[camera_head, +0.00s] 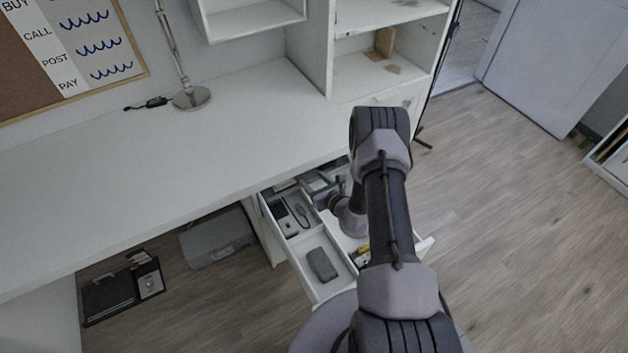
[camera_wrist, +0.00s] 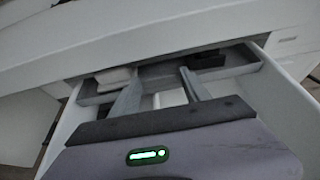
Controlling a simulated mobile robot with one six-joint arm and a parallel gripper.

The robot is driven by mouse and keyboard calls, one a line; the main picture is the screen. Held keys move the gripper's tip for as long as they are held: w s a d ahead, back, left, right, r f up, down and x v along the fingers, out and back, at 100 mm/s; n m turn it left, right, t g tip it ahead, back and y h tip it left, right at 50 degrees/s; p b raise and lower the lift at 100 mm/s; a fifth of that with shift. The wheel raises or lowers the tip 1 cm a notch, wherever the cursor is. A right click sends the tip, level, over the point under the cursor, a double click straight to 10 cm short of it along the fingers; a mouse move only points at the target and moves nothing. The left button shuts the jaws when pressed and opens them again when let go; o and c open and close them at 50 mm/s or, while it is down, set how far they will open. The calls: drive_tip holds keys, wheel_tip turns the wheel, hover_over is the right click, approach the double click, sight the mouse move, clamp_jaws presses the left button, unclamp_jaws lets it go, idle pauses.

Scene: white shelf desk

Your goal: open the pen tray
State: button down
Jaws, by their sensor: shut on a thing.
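The pen tray (camera_wrist: 232,66) is a grey compartmented insert at the back of an open white drawer, under the desk edge. A white item and a dark item lie in it in the wrist view. In the head view the tray (camera_head: 316,183) is partly hidden by my arm. My gripper (camera_wrist: 158,76) reaches into the drawer, its two fingers apart but closed on part of the pen tray. The exact contact is hard to make out. In the head view the fingertips are hard to tell from the tray.
The open drawer (camera_head: 311,283) holds several small things, including a dark grey block (camera_head: 322,264). The white desktop (camera_head: 190,150) overhangs the drawer's back. A lamp base (camera_head: 191,98) stands on it. The floor at right is clear.

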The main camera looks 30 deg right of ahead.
drive_tip(key=s+p, duration=0.3)
drive_tip(key=s, duration=1.5)
drive_tip(key=shift+d, duration=0.3)
drive_tip(key=c, duration=0.5)
unclamp_jaws()
drive_tip(key=shift+w, duration=0.1)
